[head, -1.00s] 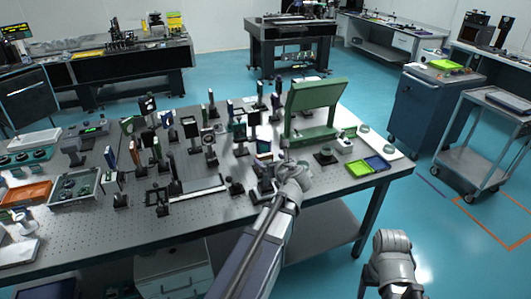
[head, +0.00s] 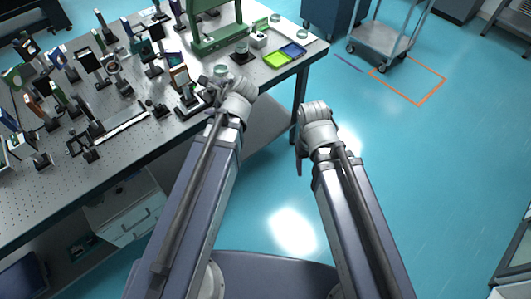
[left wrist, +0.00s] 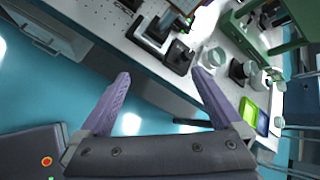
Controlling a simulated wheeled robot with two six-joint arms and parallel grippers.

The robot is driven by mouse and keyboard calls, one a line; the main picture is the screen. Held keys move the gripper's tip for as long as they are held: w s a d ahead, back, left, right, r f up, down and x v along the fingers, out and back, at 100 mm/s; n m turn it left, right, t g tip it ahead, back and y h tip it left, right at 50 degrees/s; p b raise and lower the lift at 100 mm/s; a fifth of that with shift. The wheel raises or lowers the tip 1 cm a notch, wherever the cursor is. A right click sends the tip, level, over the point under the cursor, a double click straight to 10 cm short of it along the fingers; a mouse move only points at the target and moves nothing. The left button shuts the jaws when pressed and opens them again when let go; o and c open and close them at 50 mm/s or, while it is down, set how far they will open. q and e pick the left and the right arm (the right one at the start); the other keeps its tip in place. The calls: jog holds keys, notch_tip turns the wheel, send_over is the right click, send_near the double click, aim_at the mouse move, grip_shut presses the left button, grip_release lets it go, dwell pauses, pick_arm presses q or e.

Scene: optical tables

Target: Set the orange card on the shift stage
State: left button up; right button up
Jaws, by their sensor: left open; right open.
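A small upright card with an orange-brown edge (head: 179,76) stands among the optics near the front edge of the table; I cannot tell for sure that it is the orange card. Low black mounts (head: 188,104) sit at its foot, and similar black mounts (left wrist: 178,58) show in the left wrist view. I cannot tell which one is the shift stage. My left gripper (head: 212,82) is just right of that card at the table edge. In the left wrist view its jaws (left wrist: 165,82) are apart and empty. My right gripper (head: 300,150) hangs over the floor, off the table, open.
Several posted optics crowd the perforated table (head: 38,205). A green frame (head: 215,30), a yellow-green tray (head: 276,60) and a blue tray (head: 293,50) stand at its right end. A cart (head: 385,45) stands beyond. The floor to the right is clear.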

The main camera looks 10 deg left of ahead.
pick_arm(q)
jog(key=s+d+f+n+g+h, duration=0.3)
jog(key=s+d+n, duration=0.4)
jog(key=d, duration=0.3)
jog(key=s+d+f+n+g+h, duration=0.3)
jog(key=s+d+f+n, duration=0.1)
jog(key=s+d+n, duration=0.3)
jog(key=s+d, duration=0.2)
jog(key=d, duration=0.1)
jog(key=shift+d+f, duration=0.15)
jog(key=shift+d, duration=0.05)
